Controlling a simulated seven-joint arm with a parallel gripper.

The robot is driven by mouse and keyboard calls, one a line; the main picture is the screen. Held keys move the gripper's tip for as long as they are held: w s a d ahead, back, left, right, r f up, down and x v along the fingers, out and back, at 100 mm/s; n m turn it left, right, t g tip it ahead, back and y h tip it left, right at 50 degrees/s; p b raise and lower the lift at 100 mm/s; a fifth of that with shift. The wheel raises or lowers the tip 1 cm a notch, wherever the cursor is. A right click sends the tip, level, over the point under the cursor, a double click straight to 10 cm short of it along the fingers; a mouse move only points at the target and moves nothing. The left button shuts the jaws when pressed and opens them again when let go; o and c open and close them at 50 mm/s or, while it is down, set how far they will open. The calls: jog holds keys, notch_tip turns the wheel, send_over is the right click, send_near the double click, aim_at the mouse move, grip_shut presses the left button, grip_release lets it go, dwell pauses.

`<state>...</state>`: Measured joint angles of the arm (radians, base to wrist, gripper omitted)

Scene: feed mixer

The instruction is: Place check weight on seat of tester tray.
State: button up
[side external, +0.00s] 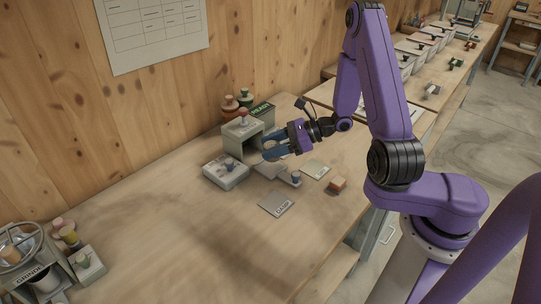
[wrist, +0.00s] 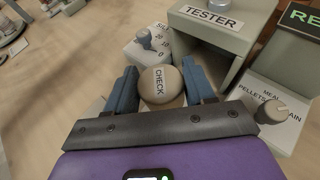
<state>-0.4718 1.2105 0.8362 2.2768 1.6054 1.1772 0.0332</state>
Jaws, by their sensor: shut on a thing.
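The check weight (wrist: 158,86) is a round beige piece marked CHECK. In the wrist view it sits between the two blue fingers of my gripper (wrist: 160,90), which is shut on it. In the side view my gripper (side external: 271,151) is in front of the tester (side external: 236,138), a grey open-fronted housing with a red knob on top. The tester also shows in the wrist view (wrist: 206,22), just beyond my right finger. A low grey piece (side external: 268,170), possibly the tester tray, lies below my gripper. I cannot make out its seat or the weight's height above it.
A DAMP card (side external: 277,203), a plain card (side external: 315,169) and an orange block (side external: 338,184) lie nearby. The left-middle bench is clear.

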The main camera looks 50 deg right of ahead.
jog(key=shift+w+f, duration=0.3)
jog(key=shift+f, duration=1.6)
jog(key=shift+f, duration=0.1)
jog(key=o, duration=1.3)
